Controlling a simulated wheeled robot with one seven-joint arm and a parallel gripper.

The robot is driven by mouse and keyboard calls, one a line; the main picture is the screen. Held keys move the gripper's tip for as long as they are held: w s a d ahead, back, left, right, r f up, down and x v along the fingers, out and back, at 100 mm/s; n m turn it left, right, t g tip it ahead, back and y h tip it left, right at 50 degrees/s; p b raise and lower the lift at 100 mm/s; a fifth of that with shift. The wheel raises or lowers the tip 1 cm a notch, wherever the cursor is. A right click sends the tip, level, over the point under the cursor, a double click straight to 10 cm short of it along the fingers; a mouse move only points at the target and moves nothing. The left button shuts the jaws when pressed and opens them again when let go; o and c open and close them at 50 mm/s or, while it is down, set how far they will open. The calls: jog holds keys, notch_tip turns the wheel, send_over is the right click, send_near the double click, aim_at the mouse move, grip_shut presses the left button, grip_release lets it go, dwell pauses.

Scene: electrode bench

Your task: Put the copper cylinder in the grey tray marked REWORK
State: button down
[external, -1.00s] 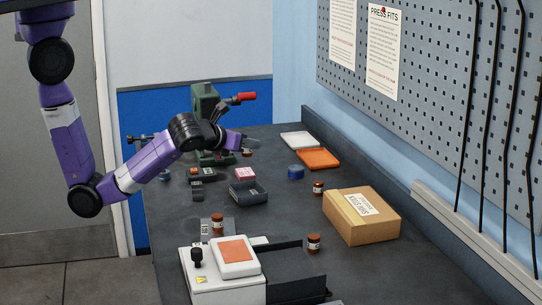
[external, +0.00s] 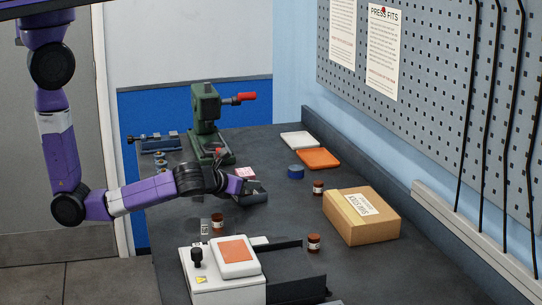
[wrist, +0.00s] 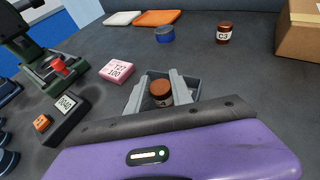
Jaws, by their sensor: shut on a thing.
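In the external view my gripper (external: 246,187) is over the grey tray (external: 258,198), and the cylinder is hard to make out there. The tray also shows in the wrist view (wrist: 206,88), behind and around the fingertips. Its marking is not readable here, and I cannot tell whether the cylinder touches its floor.
A blue cylinder (external: 296,172) and a brown labelled jar (external: 318,188) stand beyond. A cardboard box (external: 362,215) is to the right. The green press (external: 206,125) stands behind.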

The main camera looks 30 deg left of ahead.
jog(key=c, duration=1.4)
grip_release()
jog(key=shift+f, duration=0.1)
jog(key=v, duration=1.2)
